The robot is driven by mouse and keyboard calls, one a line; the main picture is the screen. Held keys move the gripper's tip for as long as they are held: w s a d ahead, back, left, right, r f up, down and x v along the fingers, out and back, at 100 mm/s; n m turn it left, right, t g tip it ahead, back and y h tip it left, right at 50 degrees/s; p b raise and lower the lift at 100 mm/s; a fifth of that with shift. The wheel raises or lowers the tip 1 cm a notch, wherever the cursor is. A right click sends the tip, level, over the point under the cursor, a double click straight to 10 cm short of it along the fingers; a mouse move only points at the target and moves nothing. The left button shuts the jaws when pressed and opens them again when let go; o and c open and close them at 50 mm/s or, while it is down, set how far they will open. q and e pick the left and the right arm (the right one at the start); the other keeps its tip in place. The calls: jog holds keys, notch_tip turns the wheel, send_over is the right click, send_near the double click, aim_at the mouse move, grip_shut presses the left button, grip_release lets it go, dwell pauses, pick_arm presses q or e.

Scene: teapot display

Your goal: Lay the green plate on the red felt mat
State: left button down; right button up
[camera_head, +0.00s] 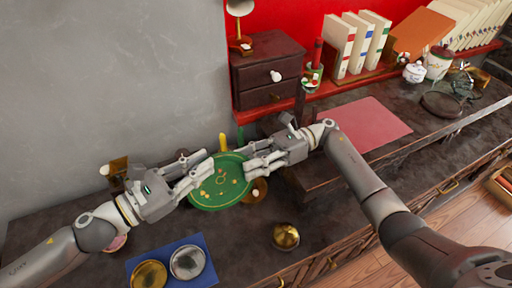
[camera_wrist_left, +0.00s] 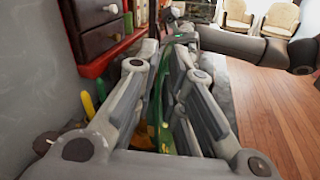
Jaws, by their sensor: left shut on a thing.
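The green plate (camera_head: 222,188), with yellowish decoration, is held above the dark counter in the head view. My left gripper (camera_head: 208,168) is shut on its left rim. In the left wrist view the plate (camera_wrist_left: 164,95) shows nearly edge-on between the left gripper's fingers (camera_wrist_left: 165,85). My right gripper (camera_head: 248,160) is at the plate's upper right rim; whether its fingers close on the rim is unclear. The red felt mat (camera_head: 368,125) lies flat and bare on the raised shelf at the right, apart from the plate.
A blue mat (camera_head: 207,272) with two round metal dishes and a brass bowl (camera_head: 285,236) are in front. A dark drawer box (camera_head: 268,70) stands behind. White binders (camera_head: 340,45) and jars (camera_head: 438,62) stand behind the red mat.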

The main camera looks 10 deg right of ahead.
aim_at(238, 167)
jog(key=x, duration=0.6)
jog(key=shift+s, duration=0.1)
pick_arm(q)
jog(key=shift+s, duration=0.1)
pick_arm(e)
grip_shut()
pick_arm(q)
jog(key=shift+r, duration=0.1)
jog(key=c, duration=1.4)
grip_release()
jog(key=shift+c, duration=0.2)
jog(key=shift+a, duration=0.1)
